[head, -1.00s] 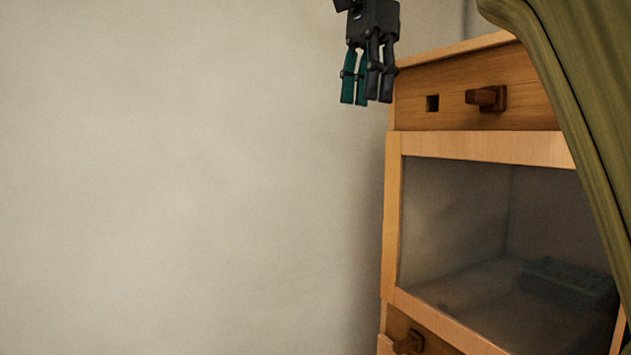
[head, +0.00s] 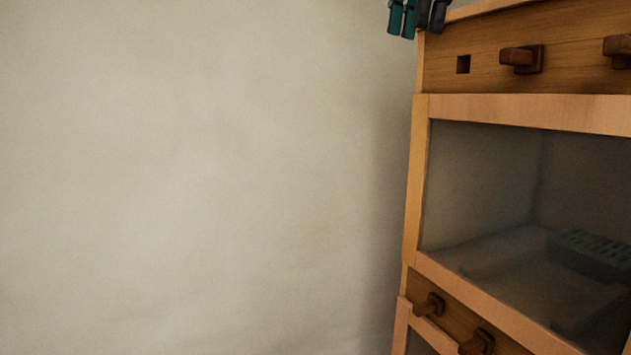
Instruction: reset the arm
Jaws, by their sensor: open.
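My gripper (head: 417,20) shows only in part at the top edge of the head view. Its dark grey and green finger ends point down, in front of the upper left corner of a wooden cabinet (head: 418,185). The fingers are open and nothing shows between them. The gripper's body and the rest of my arm are above the picture and hidden.
The cabinet fills the right side, with wooden knobs (head: 521,58) on its top panel and a small square hole (head: 463,64). Behind its glass pane lies a dark ridged object (head: 592,250). A bare plain wall (head: 190,180) fills the left.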

